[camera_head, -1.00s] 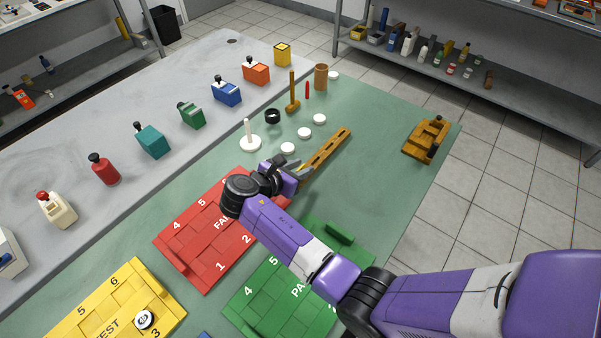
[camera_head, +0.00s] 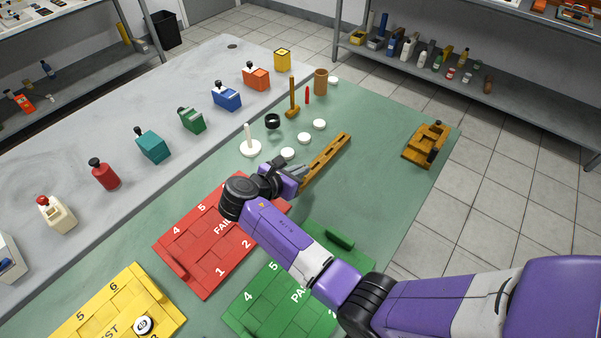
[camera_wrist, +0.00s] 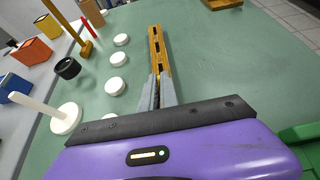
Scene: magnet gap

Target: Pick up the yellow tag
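My gripper (camera_head: 303,176) is low over the near end of a slotted wooden strip (camera_head: 328,158). In the wrist view the two grey fingers (camera_wrist: 158,91) lie close together, pointing at the strip (camera_wrist: 157,48), with its near end between or just beneath them. I cannot make out a separate yellow tag in the current views; it may be hidden by the fingers. Whether the fingers are shut on anything is not clear.
Red FAIL (camera_head: 193,270), green PASS (camera_head: 240,309) and yellow (camera_head: 90,318) trays lie nearby. Left of the strip are white discs (camera_head: 304,138), a white post on a round base (camera_head: 250,149), and a black ring (camera_head: 272,121). A wooden block (camera_head: 425,145) stands at right.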

